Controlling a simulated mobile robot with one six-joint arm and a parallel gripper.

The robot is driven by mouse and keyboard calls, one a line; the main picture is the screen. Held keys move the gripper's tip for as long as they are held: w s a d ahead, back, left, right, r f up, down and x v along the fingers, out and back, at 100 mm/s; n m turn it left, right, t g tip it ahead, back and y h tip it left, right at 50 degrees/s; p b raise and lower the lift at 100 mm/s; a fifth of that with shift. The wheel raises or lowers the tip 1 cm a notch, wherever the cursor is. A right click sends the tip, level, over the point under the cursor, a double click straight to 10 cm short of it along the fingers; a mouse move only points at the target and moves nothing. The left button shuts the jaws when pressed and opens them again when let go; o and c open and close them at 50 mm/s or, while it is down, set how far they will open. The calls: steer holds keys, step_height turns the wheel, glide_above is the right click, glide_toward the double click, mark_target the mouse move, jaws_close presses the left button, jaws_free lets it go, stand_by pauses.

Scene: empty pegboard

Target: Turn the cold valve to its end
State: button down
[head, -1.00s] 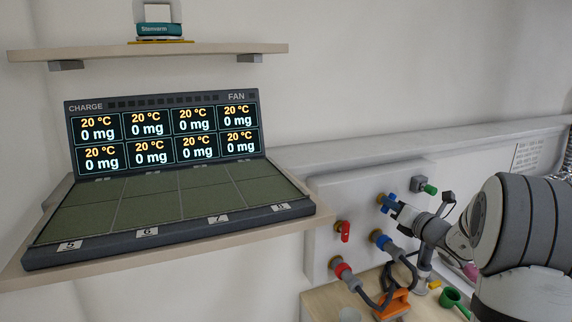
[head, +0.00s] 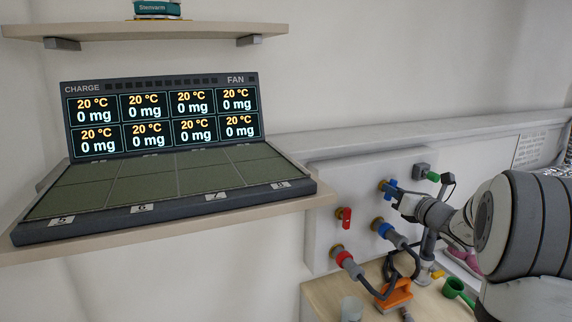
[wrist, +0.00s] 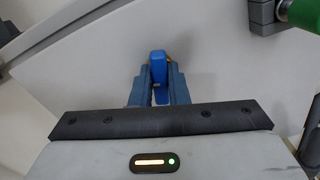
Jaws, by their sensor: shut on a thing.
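The cold valve's blue handle (head: 389,186) is on the pale wall panel, at the upper middle of it in the head view. My gripper (head: 396,190) reaches it from the right and is shut on it. In the wrist view the blue handle (wrist: 158,66) stands nearly upright between the two blue fingers of my gripper (wrist: 158,82). A bit of brass fitting shows behind the handle. The fingers hide the handle's lower sides.
A red valve handle (head: 345,218) is left of the cold valve. Blue-collared (head: 382,228) and red-collared (head: 342,258) hose fittings sit below. A green-ended fitting (head: 433,176) is close at the upper right.

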steer(key=shift+n+b, duration=0.6)
steer(key=shift+b, duration=0.15)
steer(key=c, duration=0.6)
jaws_free()
